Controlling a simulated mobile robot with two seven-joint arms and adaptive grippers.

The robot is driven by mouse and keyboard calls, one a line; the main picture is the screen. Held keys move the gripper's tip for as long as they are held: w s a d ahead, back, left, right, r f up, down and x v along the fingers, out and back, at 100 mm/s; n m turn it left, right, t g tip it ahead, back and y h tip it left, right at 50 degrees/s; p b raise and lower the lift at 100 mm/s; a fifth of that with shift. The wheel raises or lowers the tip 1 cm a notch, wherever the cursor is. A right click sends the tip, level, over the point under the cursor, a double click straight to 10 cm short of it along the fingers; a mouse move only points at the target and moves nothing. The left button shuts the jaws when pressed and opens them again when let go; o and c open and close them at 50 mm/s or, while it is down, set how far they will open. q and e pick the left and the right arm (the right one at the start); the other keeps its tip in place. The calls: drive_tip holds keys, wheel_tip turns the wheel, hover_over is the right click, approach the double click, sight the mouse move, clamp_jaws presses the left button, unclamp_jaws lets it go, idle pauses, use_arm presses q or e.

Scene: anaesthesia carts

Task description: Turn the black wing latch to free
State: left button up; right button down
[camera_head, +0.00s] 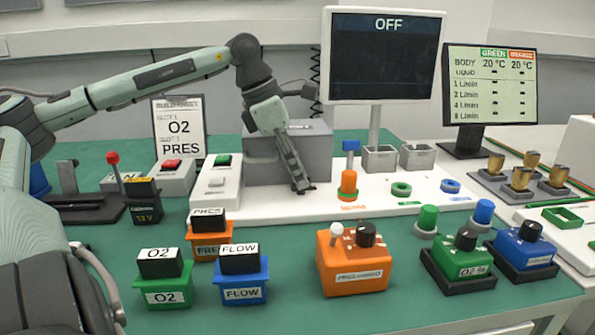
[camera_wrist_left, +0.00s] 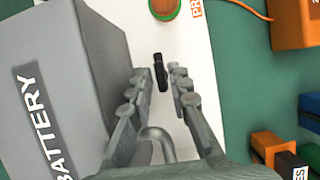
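The black wing latch (camera_wrist_left: 160,71) shows in the left wrist view as a small dark upright piece on the white panel, beside the grey battery box (camera_wrist_left: 45,85). My left gripper (camera_wrist_left: 159,80) is open, with its two grey fingers on either side of the latch near their tips. I cannot tell whether either finger touches it. In the head view my left gripper (camera_head: 300,184) points down at the front right of the battery box (camera_head: 262,168), and the latch is mostly hidden there. My right gripper is not in view.
An orange cylinder (camera_head: 348,185) stands on the white panel just right of the gripper. A monitor reading OFF (camera_head: 382,60) rises behind. Orange (camera_head: 353,275), green (camera_head: 458,268) and blue modules stand in front. Labelled O2, PRES and FLOW blocks sit at front left.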

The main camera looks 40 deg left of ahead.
use_arm(q)
drive_tip(key=shift+r, duration=0.1)
drive_tip(key=v, duration=1.2)
drive_tip(key=shift+s, duration=0.1)
